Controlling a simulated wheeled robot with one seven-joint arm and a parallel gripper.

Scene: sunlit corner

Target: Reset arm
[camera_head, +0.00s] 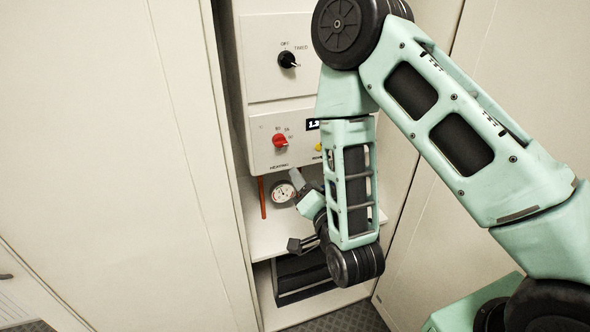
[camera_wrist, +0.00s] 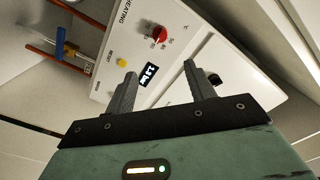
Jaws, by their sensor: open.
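My arm reaches in from the right in the head view and bends down in front of a recessed cabinet. My gripper (camera_head: 297,244) is low in the recess, near a shelf, and partly hidden by my own arm. In the wrist view my gripper (camera_wrist: 161,90) is open, with two dark fingers apart and nothing between them. Beyond the fingertips is the lower control panel (camera_head: 262,128) with a red knob (camera_head: 280,141), a yellow button (camera_wrist: 121,62) and a lit display (camera_wrist: 149,73). The red knob also shows in the wrist view (camera_wrist: 159,34).
A black knob (camera_head: 288,60) is on the upper panel. A round gauge (camera_head: 283,193) and an orange-red pipe (camera_head: 262,198) are in the recess below the panels. A dark box (camera_head: 300,278) lies under the shelf. Pale cabinet walls (camera_head: 110,150) stand on both sides.

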